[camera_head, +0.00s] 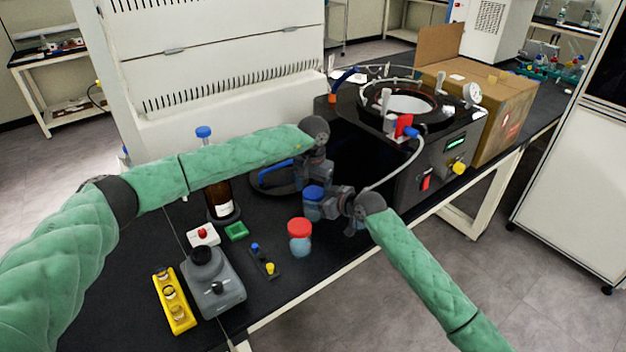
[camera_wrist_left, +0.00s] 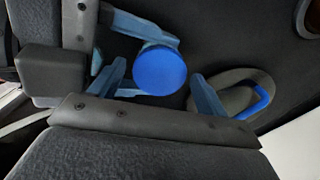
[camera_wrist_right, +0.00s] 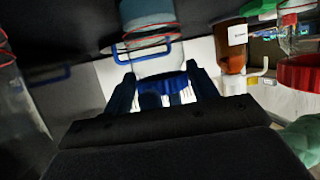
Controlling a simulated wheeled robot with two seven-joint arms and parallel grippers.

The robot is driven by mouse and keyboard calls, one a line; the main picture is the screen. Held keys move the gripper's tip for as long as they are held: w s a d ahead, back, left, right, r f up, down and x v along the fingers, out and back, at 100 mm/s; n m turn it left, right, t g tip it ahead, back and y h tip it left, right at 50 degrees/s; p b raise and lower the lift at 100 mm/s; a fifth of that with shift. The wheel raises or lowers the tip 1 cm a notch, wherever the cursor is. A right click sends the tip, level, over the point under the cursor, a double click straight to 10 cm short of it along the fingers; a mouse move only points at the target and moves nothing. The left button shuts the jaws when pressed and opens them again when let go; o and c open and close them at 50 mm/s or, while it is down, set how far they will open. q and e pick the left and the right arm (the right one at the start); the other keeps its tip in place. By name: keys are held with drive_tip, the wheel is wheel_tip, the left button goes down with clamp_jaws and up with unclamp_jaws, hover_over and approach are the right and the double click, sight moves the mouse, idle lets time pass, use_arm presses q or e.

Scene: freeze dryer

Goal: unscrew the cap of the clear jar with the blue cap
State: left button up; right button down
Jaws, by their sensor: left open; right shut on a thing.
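The clear jar (camera_head: 312,212) with the blue cap (camera_head: 313,192) is upright at the middle of the bench. My right gripper (camera_head: 325,198) is shut on the jar from the right side, near the cap. The right wrist view shows the jar (camera_wrist_right: 150,45) upside down, its blue cap (camera_wrist_right: 170,84) near the fingers. My left gripper (camera_wrist_left: 157,92) is open above the jar. In the left wrist view the round blue cap (camera_wrist_left: 160,70) lies between its spread fingers, apart from the right finger. Whether the left finger touches the cap I cannot tell.
A red-capped jar (camera_head: 300,240) stands just in front. A brown bottle (camera_head: 222,200), a grey stirrer-like device (camera_head: 213,282) and a yellow vial rack (camera_head: 174,300) are to the left. The black freeze dryer (camera_head: 430,140) stands behind right, with a pale hose near my right arm.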

use_arm(q)
drive_tip(key=shift+f, duration=0.15)
drive_tip(key=c, duration=1)
drive_tip(key=shift+n, duration=1.6)
drive_tip(key=o, duration=1.1)
drive_tip(key=shift+c, duration=0.2)
